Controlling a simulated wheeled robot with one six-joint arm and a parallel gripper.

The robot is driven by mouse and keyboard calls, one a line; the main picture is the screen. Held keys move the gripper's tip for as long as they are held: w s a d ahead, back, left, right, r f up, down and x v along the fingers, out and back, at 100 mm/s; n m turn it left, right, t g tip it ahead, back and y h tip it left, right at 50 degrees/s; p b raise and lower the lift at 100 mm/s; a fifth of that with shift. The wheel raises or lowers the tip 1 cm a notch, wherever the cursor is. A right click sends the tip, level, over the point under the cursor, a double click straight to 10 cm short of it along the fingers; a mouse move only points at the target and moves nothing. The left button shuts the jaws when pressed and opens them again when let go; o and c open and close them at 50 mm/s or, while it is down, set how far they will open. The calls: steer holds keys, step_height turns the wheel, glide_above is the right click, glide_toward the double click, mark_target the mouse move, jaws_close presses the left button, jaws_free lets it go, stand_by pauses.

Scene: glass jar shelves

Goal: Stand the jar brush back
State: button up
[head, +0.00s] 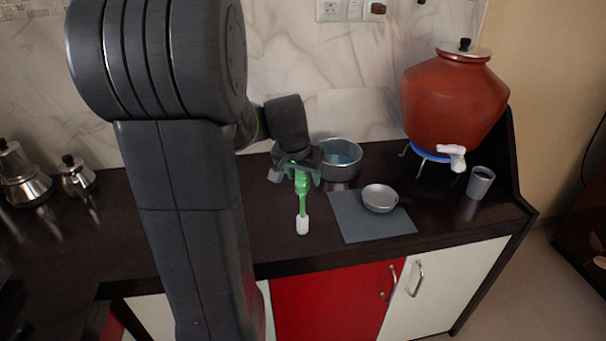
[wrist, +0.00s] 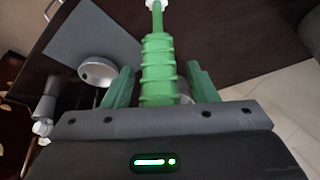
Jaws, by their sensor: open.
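The jar brush (head: 303,205) has a green handle and a white head, which points toward the counter's front edge in the head view. In the wrist view the brush's ribbed green handle (wrist: 158,65) runs up the middle, with its white tip at the top edge. My gripper (head: 298,178) is over the handle end. In the wrist view my gripper's green fingers (wrist: 161,82) stand open, one on each side of the handle, with gaps showing. I cannot tell whether the brush lies flat or is tilted. My gripper hides its upper end in the head view.
A steel pot (head: 340,160) stands just behind my gripper. A grey mat (head: 360,226) with a small steel bowl (head: 380,198) lies to the right. Farther right are a clay water pot (head: 455,100) with a tap and a steel cup (head: 480,183). Steel pots (head: 22,180) stand far left.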

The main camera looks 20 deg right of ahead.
steer(key=p+v, duration=0.4)
steer(key=v, duration=0.3)
steer(key=shift+r, duration=0.4)
stand_by(0.9)
steer(key=shift+s+a, duration=0.1)
steer(key=v, duration=1.3)
steer(key=shift+r+b, duration=0.3)
steer(key=shift+r, duration=0.1)
steer(key=shift+s+f, duration=0.1)
steer(key=shift+f, duration=0.05)
steer(key=x, duration=1.4)
steer(key=shift+p, duration=0.35)
steer(key=shift+a, duration=0.1)
